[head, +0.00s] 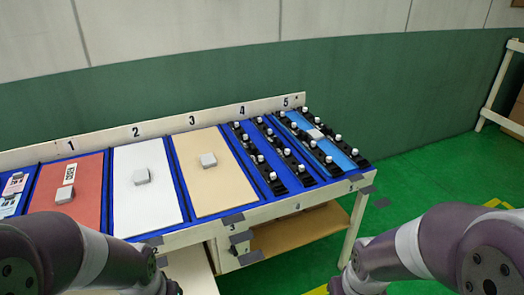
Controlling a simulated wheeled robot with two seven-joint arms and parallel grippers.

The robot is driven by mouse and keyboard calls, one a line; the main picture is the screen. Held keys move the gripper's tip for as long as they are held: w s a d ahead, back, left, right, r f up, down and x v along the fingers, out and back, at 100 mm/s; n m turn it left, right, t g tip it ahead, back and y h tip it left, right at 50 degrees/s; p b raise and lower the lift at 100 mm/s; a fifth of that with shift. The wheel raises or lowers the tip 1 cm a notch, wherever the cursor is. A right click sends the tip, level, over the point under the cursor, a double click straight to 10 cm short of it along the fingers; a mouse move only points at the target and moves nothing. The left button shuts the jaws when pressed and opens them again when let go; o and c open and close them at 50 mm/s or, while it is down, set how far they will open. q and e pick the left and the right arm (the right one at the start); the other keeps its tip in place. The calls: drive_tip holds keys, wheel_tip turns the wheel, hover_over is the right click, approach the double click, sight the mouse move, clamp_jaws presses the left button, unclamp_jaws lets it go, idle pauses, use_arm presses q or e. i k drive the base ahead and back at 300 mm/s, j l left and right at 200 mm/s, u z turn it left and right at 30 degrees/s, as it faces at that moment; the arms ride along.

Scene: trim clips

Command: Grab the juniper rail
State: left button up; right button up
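Several long black rails with white round knobs lie on the blue tabletop at the right end of the table. Two rails, one on the left (257,158) and one on its right (285,153), lie under number 4. Two more, one on the left (312,146) and one at the far right (336,139), lie along a light blue panel (328,148) under number 5. No readable name shows which one is the juniper rail. My forearms enter at the bottom left and bottom right. Both grippers are below the picture's edge, apart from the rails.
The table (282,208) also holds a red panel (84,187), a white panel (150,205) and a tan panel (208,173), each with a small grey block. Another grey block (316,134) sits on the light blue panel. A brown shelf (300,232) is underneath.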

sight(274, 184)
drive_tip(key=i+l, duration=0.25)
drive_tip(key=i, duration=0.25)
drive_tip(key=i+l+z, duration=0.1)
drive_tip(key=i+l, duration=0.15)
drive_tip(key=i, duration=0.25)
drive_tip(key=i+l, duration=0.2)
drive_tip(key=i, duration=0.3)
drive_tip(key=i+l, duration=0.2)
drive_tip(key=i, duration=0.3)
drive_tip(key=l+z, duration=0.05)
